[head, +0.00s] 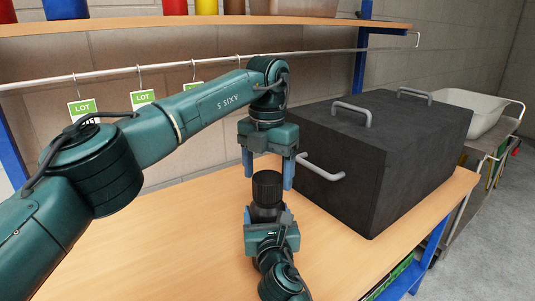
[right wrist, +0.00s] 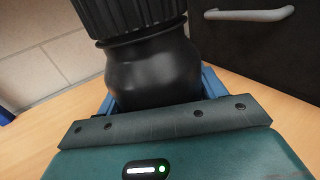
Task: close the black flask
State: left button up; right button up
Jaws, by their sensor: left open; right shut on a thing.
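The black flask (head: 266,212) stands upright on the wooden table, its ribbed black lid (head: 267,188) on top. In the right wrist view the smooth flask body (right wrist: 150,72) fills the space between the fingers, with the lid (right wrist: 128,14) above it; I cannot tell how tightly the lid sits. My right gripper (head: 267,214) is shut on the flask body from the near side. My left gripper (head: 268,176) points down above the lid, open and empty, with a finger to each side of the lid's top in the picture. Contact with the lid is not visible.
A large dark box (head: 385,150) with metal handles stands close to the right of the flask. A rail (head: 100,74) with hanging LOT tags and a shelf (head: 200,24) holding containers are behind. The table's left part (head: 170,240) is clear. A white basin (head: 470,112) stands far right.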

pick_arm(q)
jog(key=shift+f, duration=1.5)
jog(key=c, duration=1)
jog(key=o, duration=1.2)
jog(key=shift+c, duration=0.2)
jog(key=shift+r, duration=0.1)
notch_tip(320, 180, up, 11)
jog(key=shift+r, duration=0.4)
